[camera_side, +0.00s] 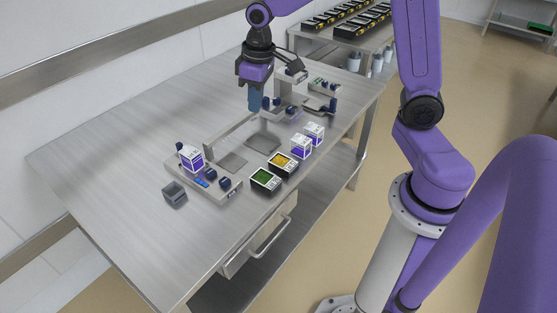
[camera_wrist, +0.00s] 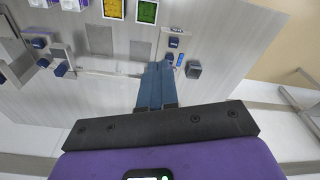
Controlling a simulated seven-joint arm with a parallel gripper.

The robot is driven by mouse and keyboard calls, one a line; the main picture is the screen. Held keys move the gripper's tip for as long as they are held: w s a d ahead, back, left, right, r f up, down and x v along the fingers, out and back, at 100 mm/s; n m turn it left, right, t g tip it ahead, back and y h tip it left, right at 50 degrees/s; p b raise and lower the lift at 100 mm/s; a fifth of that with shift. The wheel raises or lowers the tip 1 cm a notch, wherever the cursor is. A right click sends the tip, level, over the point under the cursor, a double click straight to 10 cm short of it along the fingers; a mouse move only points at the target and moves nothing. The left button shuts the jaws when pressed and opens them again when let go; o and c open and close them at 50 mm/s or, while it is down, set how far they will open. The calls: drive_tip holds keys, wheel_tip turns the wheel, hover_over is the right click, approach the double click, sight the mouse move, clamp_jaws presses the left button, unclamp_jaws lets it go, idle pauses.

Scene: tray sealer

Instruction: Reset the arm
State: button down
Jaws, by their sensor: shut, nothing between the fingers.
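My gripper (camera_side: 254,100) hangs above the back part of the steel table (camera_side: 110,165), with its blue fingers pointing down. In the wrist view its fingers (camera_wrist: 157,85) are pressed together with nothing between them. The purple arm reaches in from the right to hold it there. It is clear of the things on the table in the side view, left of the rear part of the sealer fixture.
A fixture (camera_side: 205,183) with a white-purple box (camera_side: 190,158) stands at the front left. Green (camera_side: 265,180) and yellow (camera_side: 284,165) trays and two boxes (camera_side: 301,147) line the right edge. A grey cup (camera_side: 174,194) stands front left. The table's left side is bare.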

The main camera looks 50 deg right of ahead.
drive_tip(key=s+a+n+g, duration=0.1)
drive_tip(key=s+n, duration=0.7)
drive_tip(key=s, duration=1.7)
drive_tip(key=shift+s+a+n, duration=0.3)
drive_tip(key=shift+s+a, duration=0.1)
drive_tip(key=shift+a, duration=0.1)
